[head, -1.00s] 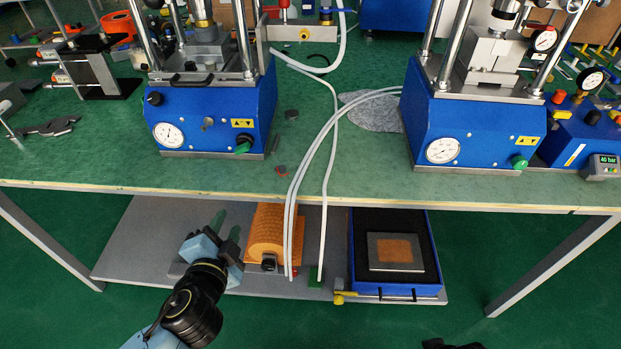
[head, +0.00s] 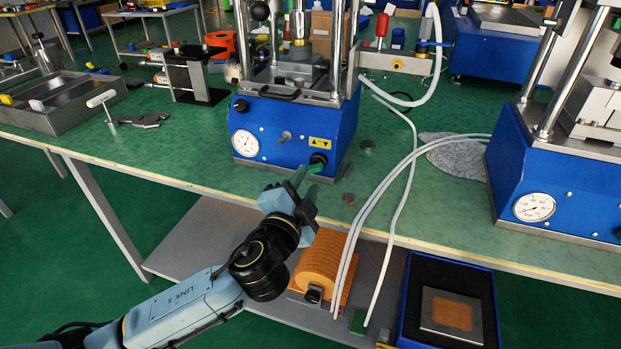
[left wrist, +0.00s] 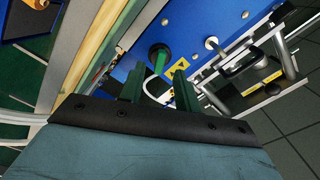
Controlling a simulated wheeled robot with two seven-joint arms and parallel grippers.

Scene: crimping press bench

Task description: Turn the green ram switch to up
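The green ram switch (head: 316,168) sits on a round black base at the lower right of the left blue press's front (head: 270,125), below a yellow arrow label (head: 320,142). In the left wrist view the switch (left wrist: 160,60) shows as a green lever on the black base, beyond the fingertips and between them in the picture. My left gripper (head: 303,181) is just in front of and below the switch and partly overlaps it. In the left wrist view its two green fingers (left wrist: 158,76) are apart with nothing between them. Contact cannot be told. My right gripper is out of view.
A second blue press (head: 560,185) stands at right. Grey hoses (head: 385,185) hang over the bench edge, right of my left gripper. An orange ribbed roll (head: 320,262) and a blue tray (head: 405,300) are on the lower shelf. A pressure gauge (head: 245,144) is left of the switch.

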